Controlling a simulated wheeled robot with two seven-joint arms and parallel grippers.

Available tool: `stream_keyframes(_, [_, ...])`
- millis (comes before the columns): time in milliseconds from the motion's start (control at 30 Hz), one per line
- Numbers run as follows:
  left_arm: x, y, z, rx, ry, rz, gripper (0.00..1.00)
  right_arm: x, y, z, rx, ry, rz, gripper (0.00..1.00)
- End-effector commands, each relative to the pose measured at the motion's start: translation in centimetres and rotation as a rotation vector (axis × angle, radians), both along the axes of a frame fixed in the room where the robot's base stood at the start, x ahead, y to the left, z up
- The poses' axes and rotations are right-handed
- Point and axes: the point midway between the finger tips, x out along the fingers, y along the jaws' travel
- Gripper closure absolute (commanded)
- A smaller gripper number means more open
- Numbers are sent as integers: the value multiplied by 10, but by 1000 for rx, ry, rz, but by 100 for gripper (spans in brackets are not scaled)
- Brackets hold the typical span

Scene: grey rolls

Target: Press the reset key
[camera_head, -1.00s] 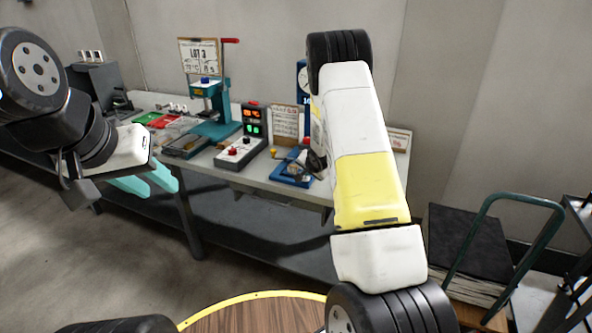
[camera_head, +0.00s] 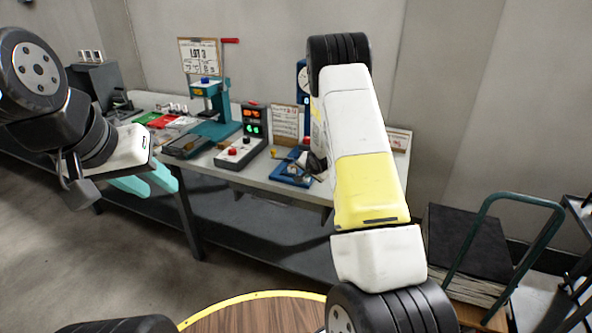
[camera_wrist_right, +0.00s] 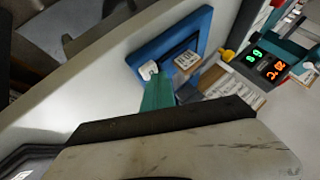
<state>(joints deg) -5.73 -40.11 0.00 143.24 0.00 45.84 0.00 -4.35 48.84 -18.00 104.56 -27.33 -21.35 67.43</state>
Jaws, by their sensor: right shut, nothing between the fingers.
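The control box (camera_head: 241,152) on the bench carries a red button (camera_head: 232,151) and a dark button (camera_head: 246,140); I cannot tell which key is the reset key. Beside it sits a blue fixture (camera_head: 281,174), which also shows in the right wrist view (camera_wrist_right: 203,24) with a small white piece (camera_wrist_right: 148,70) and a tan block (camera_wrist_right: 187,60). My right gripper (camera_wrist_right: 158,80) is shut and empty, its green fingers over the blue fixture near the white piece; contact is unclear. My left gripper (camera_head: 147,183) is open and empty, in front of the bench.
A display with red and green digits (camera_head: 254,121) stands behind the control box. A teal press (camera_head: 222,105) stands to the left, and a blue gauge stand (camera_head: 303,85) behind the fixture. My right arm hides the bench's right part. A cart (camera_head: 470,245) stands at right.

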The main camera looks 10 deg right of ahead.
Motion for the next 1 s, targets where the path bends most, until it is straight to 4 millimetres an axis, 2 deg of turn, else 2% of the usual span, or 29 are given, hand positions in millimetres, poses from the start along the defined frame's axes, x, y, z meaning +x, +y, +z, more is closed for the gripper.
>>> stream_keyframes(333, [0, 0, 0, 0, 0, 0, 64, 0, 0, 15, 0, 1, -1, 100])
stream_keyframes(700, [0, 0, 0, 0, 0, 0, 64, 0, 0, 19, 1, 0, -1, 100])
stream_keyframes(1000, [0, 0, 0, 0, 0, 0, 64, 0, -1, 46, 1, -1, -1, 100])
